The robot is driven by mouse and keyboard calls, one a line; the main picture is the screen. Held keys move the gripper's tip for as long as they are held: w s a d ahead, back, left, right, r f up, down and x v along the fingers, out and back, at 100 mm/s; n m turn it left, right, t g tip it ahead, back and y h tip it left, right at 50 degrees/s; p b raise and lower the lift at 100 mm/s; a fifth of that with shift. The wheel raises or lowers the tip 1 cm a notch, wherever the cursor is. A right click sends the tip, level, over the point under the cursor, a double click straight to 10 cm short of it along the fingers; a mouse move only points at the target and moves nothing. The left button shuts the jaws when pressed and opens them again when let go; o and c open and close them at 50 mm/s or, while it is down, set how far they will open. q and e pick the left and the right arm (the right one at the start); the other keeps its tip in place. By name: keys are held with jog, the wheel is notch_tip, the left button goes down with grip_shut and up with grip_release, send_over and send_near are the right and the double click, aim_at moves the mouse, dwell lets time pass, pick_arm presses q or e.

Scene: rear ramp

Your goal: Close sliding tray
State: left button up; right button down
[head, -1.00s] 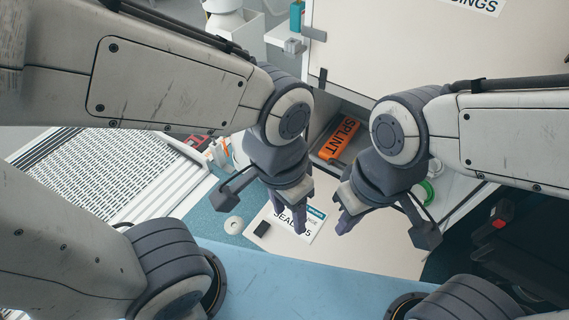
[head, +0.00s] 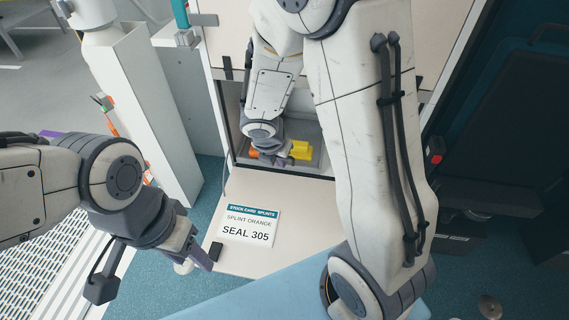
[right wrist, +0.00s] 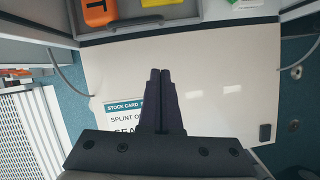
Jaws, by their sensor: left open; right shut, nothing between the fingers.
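A grey sliding tray (head: 316,158) sits in the low cabinet opening; it also shows along the top edge of the right wrist view (right wrist: 190,12). In it lie an orange splint pack (right wrist: 98,12) and a yellow item (head: 301,149). My right arm reaches down into the opening. My right gripper (head: 279,160) is shut and empty, at the tray's front area, partly hiding the orange pack; its fingers (right wrist: 160,85) show together in the right wrist view. Whether it touches the tray I cannot tell. My left gripper (head: 194,252) is open and empty, left of the lowered beige panel.
A white post (head: 145,115) stands left. A blue surface (head: 270,290) is at the front.

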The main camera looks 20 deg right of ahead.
jog(key=b+x, duration=0.7)
jog(key=x, duration=0.4)
jog(key=shift+s+a+f+b, duration=0.1)
jog(key=shift+f+b, duration=0.05)
jog(key=shift+b, duration=0.15)
jog(key=shift+w+d+r+p, duration=0.3)
jog(key=shift+w+d+p, duration=0.1)
jog(key=shift+w+d, duration=0.1)
jog(key=shift+w+d+r+p, duration=0.3)
jog(key=shift+w+d+p, duration=0.05)
jog(key=shift+w+d, duration=0.5)
jog(key=shift+d, duration=0.05)
jog(key=w+d+p, duration=0.2)
jog(key=w+p, duration=0.1)
jog(key=shift+r, duration=0.2)
jog(key=shift+w+d+f+p, duration=0.1)
jog(key=shift+w+d+p, duration=0.1)
jog(key=shift+w+p, duration=0.15)
jog(key=shift+w+d+f, duration=0.1)
